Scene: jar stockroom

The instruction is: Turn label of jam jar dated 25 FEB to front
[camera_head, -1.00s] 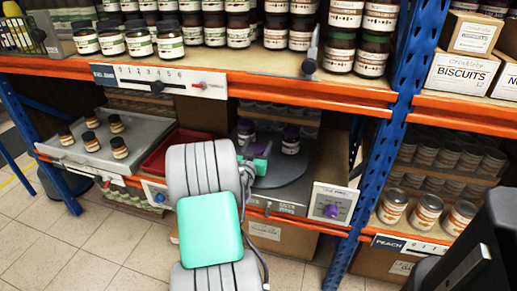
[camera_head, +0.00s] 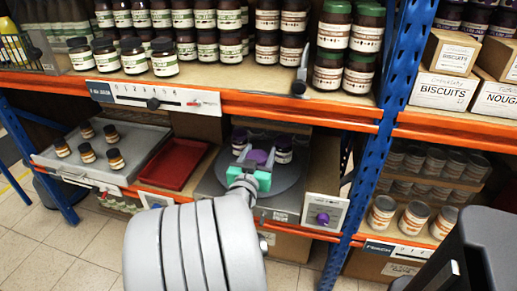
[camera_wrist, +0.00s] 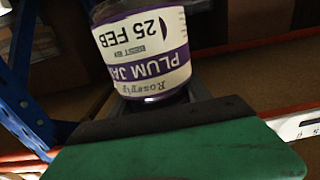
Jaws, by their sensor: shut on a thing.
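My gripper (camera_head: 255,163) is over the round grey turntable (camera_head: 287,178) on the middle shelf, its jaws shut on a purple-lidded jam jar (camera_head: 257,156). In the wrist view the jar (camera_wrist: 145,45) shows a white and purple label reading "PLUM JAM" and "25 FEB", upside down in the picture and facing the wrist camera. A green part of my gripper covers the lower wrist view. Two other dark jars with purple lids stand behind it, one at the left (camera_head: 239,139) and one at the right (camera_head: 284,150). I cannot tell whether the held jar touches the turntable.
A red tray (camera_head: 172,165) lies left of the turntable, beside a grey tray (camera_head: 60,165) with several small jars. A white panel with a purple knob (camera_head: 323,217) is at right. A blue post (camera_head: 370,165) stands beyond it. The orange shelf edge (camera_head: 290,105) runs above.

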